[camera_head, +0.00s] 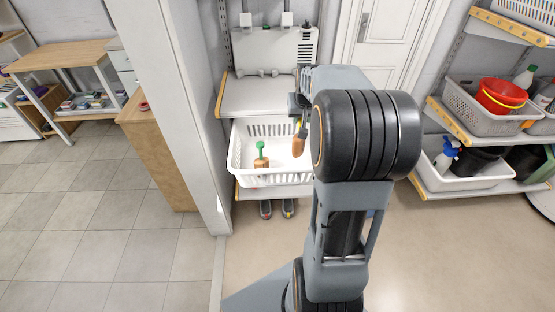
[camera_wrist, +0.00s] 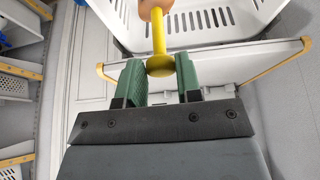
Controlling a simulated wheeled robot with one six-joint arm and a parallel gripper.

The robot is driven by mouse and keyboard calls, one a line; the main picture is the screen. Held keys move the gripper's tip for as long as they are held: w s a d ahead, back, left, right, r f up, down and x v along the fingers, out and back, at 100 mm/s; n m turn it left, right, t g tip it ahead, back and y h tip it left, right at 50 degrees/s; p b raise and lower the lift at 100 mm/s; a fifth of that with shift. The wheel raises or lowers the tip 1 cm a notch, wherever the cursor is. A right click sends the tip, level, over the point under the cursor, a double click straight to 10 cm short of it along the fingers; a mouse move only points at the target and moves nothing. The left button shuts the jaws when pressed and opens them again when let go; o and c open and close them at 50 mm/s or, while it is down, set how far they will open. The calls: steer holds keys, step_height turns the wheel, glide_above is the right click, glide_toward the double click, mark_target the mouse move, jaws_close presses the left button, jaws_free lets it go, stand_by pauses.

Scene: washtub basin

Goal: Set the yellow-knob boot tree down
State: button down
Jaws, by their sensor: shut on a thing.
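The yellow-knob boot tree (camera_wrist: 158,40) has a yellow stem and knob and a brown wooden body. In the wrist view, its knob is between the green fingers of my gripper (camera_wrist: 158,75), which is shut on it. In the head view, the brown body (camera_head: 299,144) hangs tilted below my gripper (camera_head: 301,112), against the right part of the white slotted basket (camera_head: 270,180). I cannot tell whether it touches the basket. My arm hides part of the gripper and the basket's right end.
A green-knob boot tree (camera_head: 261,156) stands in the basket's left part. The basket sits on a low shelf with shoes (camera_head: 288,207) below. A grey shelf (camera_head: 262,97) is above it. A white wall edge (camera_head: 180,110) stands left, and shelves with bins (camera_head: 478,120) stand right.

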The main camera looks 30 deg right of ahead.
mark_target(301, 142)
steer(key=f, duration=0.6)
steer(key=shift+d, duration=0.3)
steer(key=shift+f+b, duration=0.5)
steer(key=shift+f, duration=2)
steer(key=shift+f, duration=0.15)
steer(key=c, duration=0.8)
jaws_free()
